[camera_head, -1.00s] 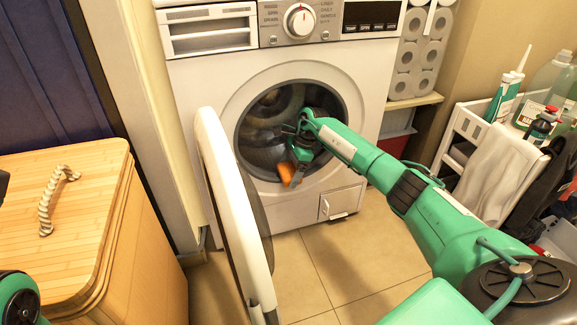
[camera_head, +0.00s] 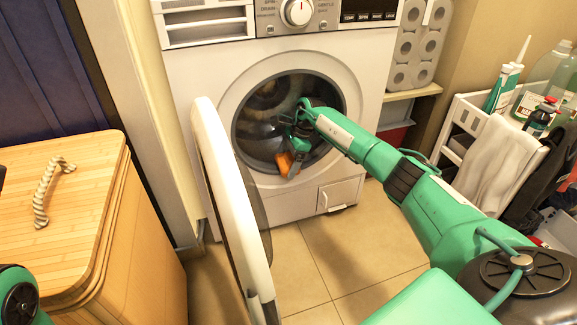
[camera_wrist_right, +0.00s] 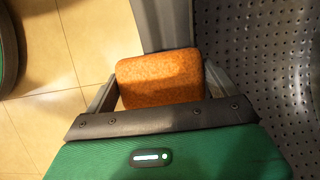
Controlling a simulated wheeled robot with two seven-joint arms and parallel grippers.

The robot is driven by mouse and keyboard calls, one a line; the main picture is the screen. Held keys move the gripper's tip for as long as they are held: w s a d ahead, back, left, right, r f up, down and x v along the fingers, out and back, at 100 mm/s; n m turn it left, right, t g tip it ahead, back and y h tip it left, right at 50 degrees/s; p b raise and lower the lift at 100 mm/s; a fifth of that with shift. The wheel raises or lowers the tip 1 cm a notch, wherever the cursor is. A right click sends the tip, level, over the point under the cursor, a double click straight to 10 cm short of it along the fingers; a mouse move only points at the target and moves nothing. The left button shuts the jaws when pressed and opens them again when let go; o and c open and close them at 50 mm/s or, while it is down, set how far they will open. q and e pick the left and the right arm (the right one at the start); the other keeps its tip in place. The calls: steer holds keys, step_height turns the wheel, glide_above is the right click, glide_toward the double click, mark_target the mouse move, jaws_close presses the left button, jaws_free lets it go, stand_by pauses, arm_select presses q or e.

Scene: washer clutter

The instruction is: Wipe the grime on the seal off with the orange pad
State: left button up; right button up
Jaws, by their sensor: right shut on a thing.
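The orange pad (camera_head: 285,162) is at the lower part of the washer's round opening. My right gripper (camera_head: 289,158) is shut on it. In the right wrist view, the orange pad (camera_wrist_right: 160,77) sits between both fingers of my right gripper (camera_wrist_right: 160,84). A grey band, apparently the seal (camera_wrist_right: 165,25), runs just beyond the pad, beside the perforated drum. I cannot tell whether pad and seal touch. No grime can be made out; the pad and gripper hide part of the rim. My left gripper is out of view; only part of my left arm shows at lower left.
The washer door (camera_head: 228,190) stands open left of the opening, close to my right gripper. A wooden hamper (camera_head: 150,245) stands at left. A white cart (camera_head: 470,112) with bottles and a cloth is at right. The tiled floor (camera_head: 310,265) in front is clear.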

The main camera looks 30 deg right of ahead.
steer(key=shift+w+d+f+b, duration=0.1)
steer(key=shift+w+f+b, duration=0.05)
steer(key=shift+w+b, duration=0.45)
steer(key=shift+w+d+b, duration=0.1)
steer(key=shift+w+b, duration=0.15)
steer(key=shift+b, duration=0.05)
steer(key=shift+w+d+r+b, duration=0.1)
steer(key=shift+w+r+b, duration=0.05)
steer(key=shift+r+b, duration=0.3)
steer(key=shift+s+a+f+p, duration=0.2)
steer(key=shift+s+p, duration=0.15)
steer(key=shift+p, duration=0.25)
steer(key=shift+s+a+f+p, duration=0.1)
steer(key=shift+s+f+p, duration=0.1)
steer(key=shift+s+p, duration=0.55)
steer(key=shift+p, duration=0.25)
steer(key=shift+s+a+r+p, duration=0.1)
steer(key=shift+s+p, duration=0.25)
steer(key=shift+p, duration=0.15)
steer(key=shift+s+a+r+p, duration=0.1)
steer(key=shift+s+p, duration=0.25)
steer(key=shift+p, duration=0.15)
steer(key=shift+s+a+p, duration=0.1)
steer(key=shift+s+p, duration=0.4)
